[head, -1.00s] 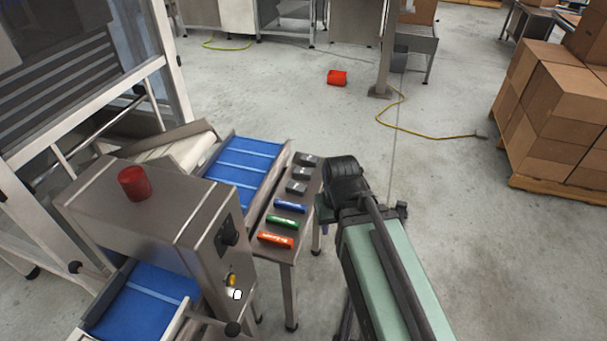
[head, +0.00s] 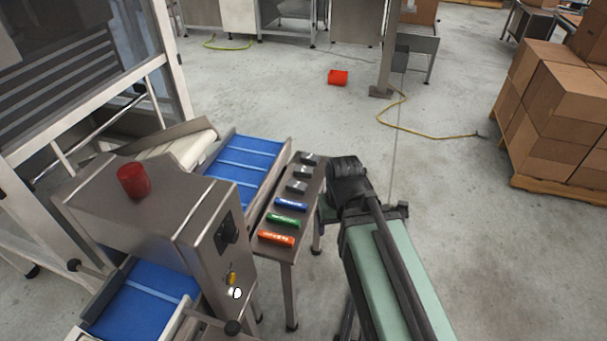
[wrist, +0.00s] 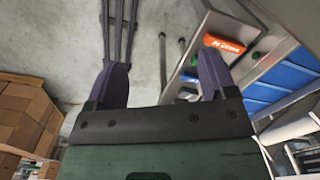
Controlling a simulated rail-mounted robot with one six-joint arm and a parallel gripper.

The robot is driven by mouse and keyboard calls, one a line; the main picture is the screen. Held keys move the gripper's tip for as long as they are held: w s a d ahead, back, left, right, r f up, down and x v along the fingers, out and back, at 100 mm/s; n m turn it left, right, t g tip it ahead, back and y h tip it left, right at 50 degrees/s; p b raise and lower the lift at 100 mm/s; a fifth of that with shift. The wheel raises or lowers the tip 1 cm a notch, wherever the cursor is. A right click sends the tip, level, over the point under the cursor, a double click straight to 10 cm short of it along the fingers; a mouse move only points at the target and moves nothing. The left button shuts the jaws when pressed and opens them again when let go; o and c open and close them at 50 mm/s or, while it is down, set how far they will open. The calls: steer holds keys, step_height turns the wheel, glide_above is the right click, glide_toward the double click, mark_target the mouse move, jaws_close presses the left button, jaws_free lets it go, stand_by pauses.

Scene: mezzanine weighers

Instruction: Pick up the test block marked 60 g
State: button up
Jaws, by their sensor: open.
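On the narrow steel table (head: 268,263) several small blocks lie in a row. Nearest is an orange block (head: 276,239), then a green block (head: 283,220) and a blue block (head: 290,204). The labels are too small to read, so I cannot tell which is marked 60 g. In the wrist view my gripper (wrist: 163,62) is open and empty, with two purple fingers. The orange block (wrist: 224,43) shows beyond the right finger, apart from it; a bit of green block shows beside it. In the head view my arm hides the fingers.
A blue conveyor (head: 240,170) runs beside the table's left. A steel weigher cabinet (head: 170,225) with a red lamp (head: 134,180) stands at left. Boxes on a pallet (head: 555,110) stand at right. A red bin (head: 338,77) lies on open floor.

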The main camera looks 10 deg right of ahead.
steer(key=w+d+f+b, duration=0.2)
steer(key=f+b, duration=0.3)
steer(key=f, duration=0.1)
steer(key=w+d+f+b, duration=0.1)
steer(key=w+f+b, duration=0.1)
steer(key=f+b, duration=0.3)
steer(key=n+t+y+b, duration=0.7)
steer(key=n+y+b, duration=0.7)
steer(key=b, duration=0.8)
glide_toward(308, 170)
steer(key=shift+m, duration=0.6)
steer(key=x, duration=0.3)
steer(key=b+x, duration=0.1)
steer(key=x, duration=0.3)
steer(key=b+x, duration=0.1)
steer(key=x, duration=0.2)
steer(key=shift+w+f, duration=0.1)
steer(key=shift+f, duration=0.2)
steer(key=c, duration=1.1)
steer(key=shift+o, duration=0.2)
